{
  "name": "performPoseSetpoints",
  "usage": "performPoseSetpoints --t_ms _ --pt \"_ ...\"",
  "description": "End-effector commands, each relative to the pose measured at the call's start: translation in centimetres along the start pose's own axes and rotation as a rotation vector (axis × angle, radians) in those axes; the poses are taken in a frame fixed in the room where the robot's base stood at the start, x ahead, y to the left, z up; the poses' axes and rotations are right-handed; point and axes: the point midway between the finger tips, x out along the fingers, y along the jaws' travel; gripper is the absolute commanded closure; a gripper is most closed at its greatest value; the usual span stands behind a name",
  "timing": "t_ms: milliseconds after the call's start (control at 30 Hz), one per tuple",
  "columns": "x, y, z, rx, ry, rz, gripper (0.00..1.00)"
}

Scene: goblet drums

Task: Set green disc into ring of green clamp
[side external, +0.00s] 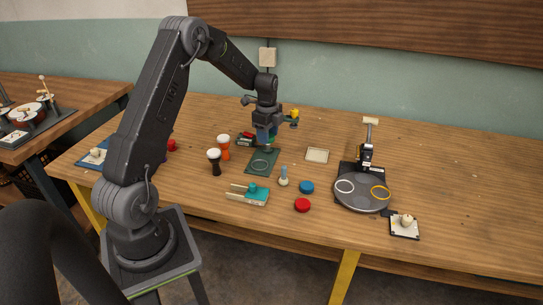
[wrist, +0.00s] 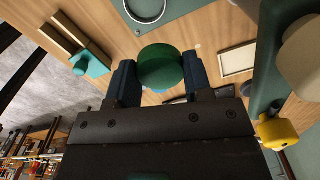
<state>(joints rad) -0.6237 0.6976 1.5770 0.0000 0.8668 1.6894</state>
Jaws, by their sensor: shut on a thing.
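My gripper (wrist: 158,78) is shut on the green disc (wrist: 160,64), held between its two dark blue fingers in the wrist view. In the side view my gripper (side external: 266,138) is above the back part of a dark green plate (side external: 254,173). A pale ring (side external: 262,163) lies on this plate, in front of my gripper; I take it as the green clamp's ring. It also shows at the top of the wrist view (wrist: 145,17), beyond the disc and apart from it. A green upright part (wrist: 269,55) and a yellow knob (wrist: 279,133) are close at the right.
Goblet drums (side external: 214,160) stand left of the plate. A teal block with wooden rails (side external: 248,194), a blue disc (side external: 307,187) and a red disc (side external: 302,205) lie in front. A cream tray (side external: 317,155) and a black clamp (side external: 362,199) are to the right.

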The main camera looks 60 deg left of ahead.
Motion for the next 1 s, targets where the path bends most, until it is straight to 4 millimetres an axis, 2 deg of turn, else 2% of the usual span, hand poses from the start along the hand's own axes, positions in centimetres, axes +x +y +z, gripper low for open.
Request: performPoseSetpoints --t_ms 33,200,300,433,567,1000 --pt "-0.3 0.9 2.1 0.009 0.0 0.001 0.76" --pt "-0.7 4.5 7.7 0.084 0.0 0.0 0.76" --pt "-0.9 6.4 9.9 0.122 0.0 0.0 0.76" --pt "-0.9 8.0 11.4 0.156 0.001 0.001 0.76" --pt "-0.1 7.6 10.7 0.174 0.001 0.001 0.76" --pt "5.2 2.5 3.4 0.173 0.0 0.001 0.76"
